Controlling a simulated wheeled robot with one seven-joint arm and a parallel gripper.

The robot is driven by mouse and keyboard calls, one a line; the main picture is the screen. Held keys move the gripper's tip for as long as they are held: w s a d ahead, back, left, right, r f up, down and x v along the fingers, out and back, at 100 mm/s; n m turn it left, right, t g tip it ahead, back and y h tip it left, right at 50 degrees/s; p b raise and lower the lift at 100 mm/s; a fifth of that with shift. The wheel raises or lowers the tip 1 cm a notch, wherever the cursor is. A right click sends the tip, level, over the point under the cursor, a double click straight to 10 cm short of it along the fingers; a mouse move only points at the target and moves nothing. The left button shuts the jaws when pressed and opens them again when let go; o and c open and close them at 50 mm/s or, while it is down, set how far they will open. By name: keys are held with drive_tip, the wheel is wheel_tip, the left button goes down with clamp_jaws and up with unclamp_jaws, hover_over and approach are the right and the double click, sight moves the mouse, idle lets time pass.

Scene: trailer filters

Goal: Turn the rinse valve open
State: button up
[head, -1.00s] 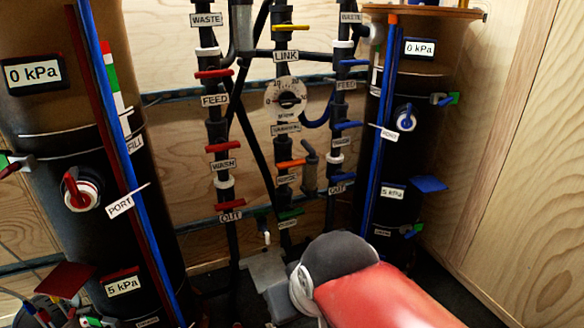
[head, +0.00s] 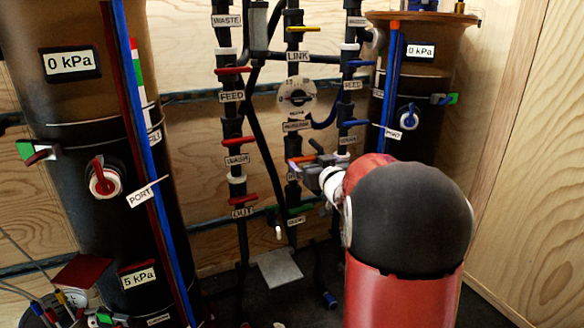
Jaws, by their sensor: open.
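In the head view, an orange valve handle (head: 299,159) lies roughly level on the middle black pipe, below the dial. The small label (head: 294,177) under it is partly hidden and too small to read surely, but this seems to be the rinse valve. My gripper (head: 313,158) is open, small and dark, at the right end of the orange handle. It overlaps the handle in the picture; I cannot tell whether the jaws are around it or touching it. My red and black arm covers the lower right pipework.
A round dial (head: 297,98) and a yellow LINK handle (head: 302,29) are above. Red handles (head: 238,142) line the left pipe, blue handles (head: 354,124) the right pipe. A large dark filter column (head: 75,230) stands left, another (head: 425,70) right.

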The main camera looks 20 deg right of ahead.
sight(304, 160)
drive_tip(key=w+f, duration=0.1)
drive_tip(key=w, duration=0.2)
drive_tip(key=w+y, duration=0.1)
drive_tip(key=w, duration=0.2)
drive_tip(key=w+f+n+t+y, duration=0.1)
drive_tip(key=w, duration=0.2)
drive_tip(key=shift+w+d+f, duration=0.25)
drive_tip(key=shift+d+f, duration=0.1)
drive_tip(key=c, duration=0.9)
drive_tip(key=shift+c, duration=0.2)
